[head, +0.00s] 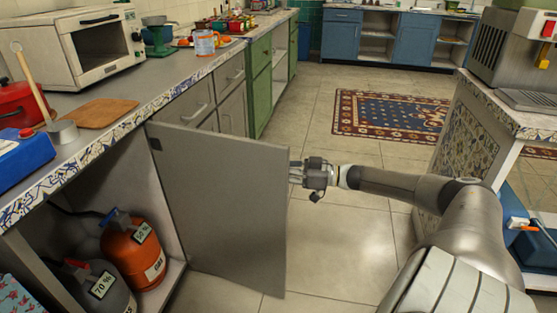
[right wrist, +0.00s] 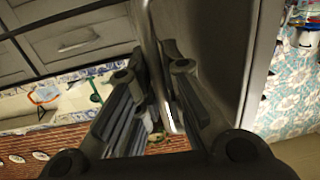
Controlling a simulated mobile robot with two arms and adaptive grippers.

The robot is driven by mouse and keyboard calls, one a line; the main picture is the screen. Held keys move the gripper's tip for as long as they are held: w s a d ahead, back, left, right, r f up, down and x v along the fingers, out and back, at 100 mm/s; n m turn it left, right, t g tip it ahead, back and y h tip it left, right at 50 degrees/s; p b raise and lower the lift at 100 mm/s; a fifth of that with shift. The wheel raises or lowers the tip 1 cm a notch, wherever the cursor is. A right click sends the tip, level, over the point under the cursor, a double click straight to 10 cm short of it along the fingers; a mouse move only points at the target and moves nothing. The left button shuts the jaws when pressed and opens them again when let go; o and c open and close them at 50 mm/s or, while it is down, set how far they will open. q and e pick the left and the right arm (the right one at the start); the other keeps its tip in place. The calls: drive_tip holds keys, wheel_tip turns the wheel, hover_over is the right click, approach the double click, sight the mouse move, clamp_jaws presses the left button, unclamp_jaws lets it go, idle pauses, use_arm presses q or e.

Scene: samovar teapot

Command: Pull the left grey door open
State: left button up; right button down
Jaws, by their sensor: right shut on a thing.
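The left grey door (head: 220,205) stands swung wide open, out from the counter's front into the aisle. Its hinge side is at the cabinet's right, under the worktop. My right gripper (head: 296,173) is at the door's free edge, at the far side of the panel. In the right wrist view my right gripper (right wrist: 155,105) has its fingers on both sides of a thin pale metal part (right wrist: 171,113) at the door, which looks like its handle. The grey door panel (right wrist: 215,45) fills the upper right there. The fingertips are partly hidden in the head view. My left gripper is not in view.
Inside the open cabinet stand an orange gas bottle (head: 133,255) and a grey gas bottle (head: 98,288). Grey drawers (head: 195,103) and a green cabinet (head: 260,85) continue along the counter. A tiled counter (head: 468,150) stands at right. The floor (head: 330,240) beside the door is clear.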

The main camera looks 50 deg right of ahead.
drive_tip(key=shift+f, duration=0.1)
drive_tip(key=c, duration=1.5)
unclamp_jaws()
drive_tip(key=shift+c, duration=0.2)
drive_tip(key=v, duration=1.2)
drive_tip(key=shift+d, duration=0.1)
